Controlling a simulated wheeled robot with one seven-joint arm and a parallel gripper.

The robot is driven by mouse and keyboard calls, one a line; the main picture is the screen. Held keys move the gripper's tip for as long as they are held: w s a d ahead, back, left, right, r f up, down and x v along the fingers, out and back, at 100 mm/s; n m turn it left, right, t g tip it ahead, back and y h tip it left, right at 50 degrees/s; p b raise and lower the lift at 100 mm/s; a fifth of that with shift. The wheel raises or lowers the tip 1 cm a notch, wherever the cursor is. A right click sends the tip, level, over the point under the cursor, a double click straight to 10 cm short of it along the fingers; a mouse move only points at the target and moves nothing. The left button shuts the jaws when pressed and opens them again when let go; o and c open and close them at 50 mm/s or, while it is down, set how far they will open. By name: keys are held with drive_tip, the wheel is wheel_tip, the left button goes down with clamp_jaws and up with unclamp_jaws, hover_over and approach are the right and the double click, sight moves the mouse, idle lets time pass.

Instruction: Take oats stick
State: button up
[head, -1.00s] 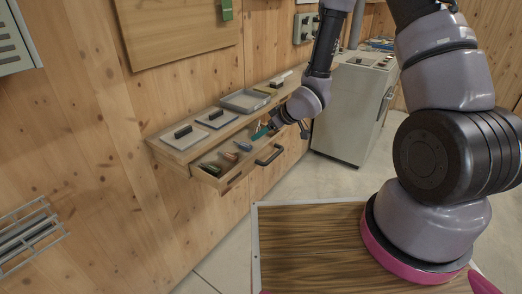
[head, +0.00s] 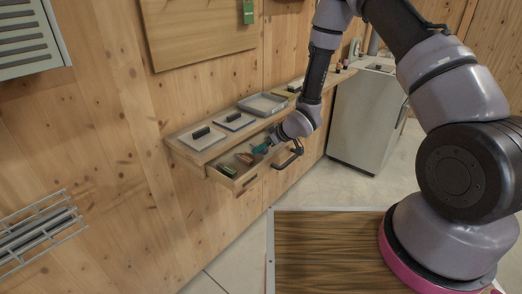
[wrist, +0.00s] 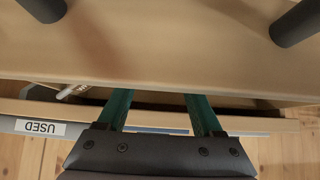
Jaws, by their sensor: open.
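An open drawer (head: 240,186) under the wall shelf holds small sticks; which one is the oats stick I cannot tell. A green stick (head: 227,170) lies at its left end and a brownish one (head: 246,158) lies nearer my gripper. My gripper (head: 261,148) is at the right part of the drawer. In the wrist view its two teal fingers (wrist: 160,105) are apart and reach past the drawer's front edge, under the shelf. A whitish piece (wrist: 74,90) lies left of the fingers. The fingertips are partly hidden by the shelf, and I see nothing held.
The wooden shelf (head: 205,156) above the drawer carries dark-handled plates (head: 235,121) and a grey tray (head: 262,105). A grey cabinet (head: 362,120) stands beyond.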

clamp_jaws()
drive_tip(key=shift+r, duration=0.1)
